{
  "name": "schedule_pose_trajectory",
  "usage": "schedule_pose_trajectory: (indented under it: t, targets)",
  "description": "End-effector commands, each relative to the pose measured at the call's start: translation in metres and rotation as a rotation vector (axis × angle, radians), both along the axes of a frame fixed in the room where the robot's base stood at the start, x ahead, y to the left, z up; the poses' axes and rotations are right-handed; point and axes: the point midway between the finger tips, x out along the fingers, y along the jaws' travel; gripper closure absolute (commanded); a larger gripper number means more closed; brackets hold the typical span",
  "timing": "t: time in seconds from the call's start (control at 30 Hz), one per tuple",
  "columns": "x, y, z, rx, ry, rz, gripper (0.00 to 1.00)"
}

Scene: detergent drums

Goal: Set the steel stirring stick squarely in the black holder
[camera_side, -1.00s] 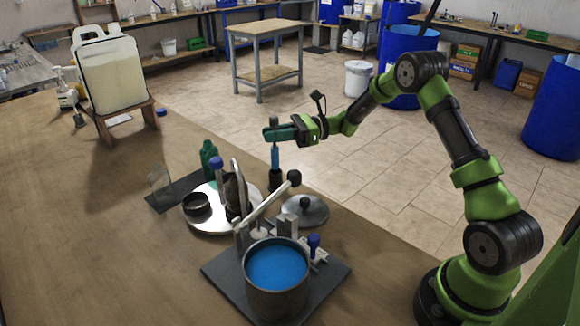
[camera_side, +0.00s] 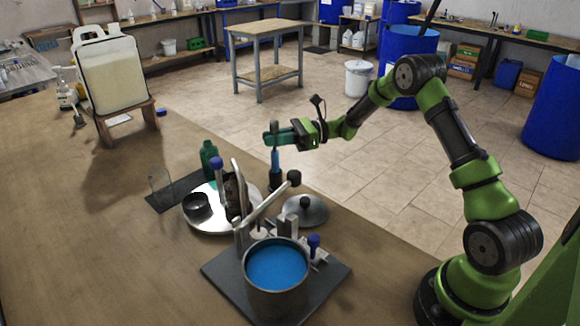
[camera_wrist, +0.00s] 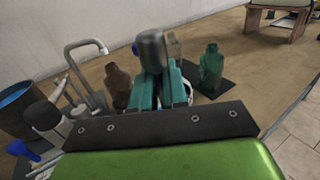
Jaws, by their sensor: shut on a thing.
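The steel stirring stick (camera_side: 275,158) stands about upright in the side view, with a grey upper end and a blue lower part. My gripper (camera_side: 274,137) is shut on its upper part, with teal fingers around it. The black holder (camera_side: 276,181) is directly under the stick. The stick's lower end meets the holder's top in the picture; I cannot tell how deep it sits. In the wrist view the stick's grey top (camera_wrist: 151,48) rises between my gripper's fingers (camera_wrist: 158,85), and the holder is hidden.
A pot of blue liquid (camera_side: 277,290) stands on a dark plate in front. A round steel tray (camera_side: 210,226) with a small dark cup, a green bottle (camera_side: 209,160) and a domed lid (camera_side: 305,213) are close by. The table's left side is mostly clear.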

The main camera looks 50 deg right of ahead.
Motion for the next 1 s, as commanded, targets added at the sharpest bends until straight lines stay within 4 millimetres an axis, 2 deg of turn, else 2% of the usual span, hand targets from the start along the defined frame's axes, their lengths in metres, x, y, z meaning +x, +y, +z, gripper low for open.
schedule_pose_trajectory:
  t: [0.37, 1.0]
  targets:
    - [0.0, 0.0, -0.001, 0.0, 0.0, 0.0, 1.0]
    - [0.0, 0.0, -0.023, 0.0, 0.0, 0.0, 1.0]
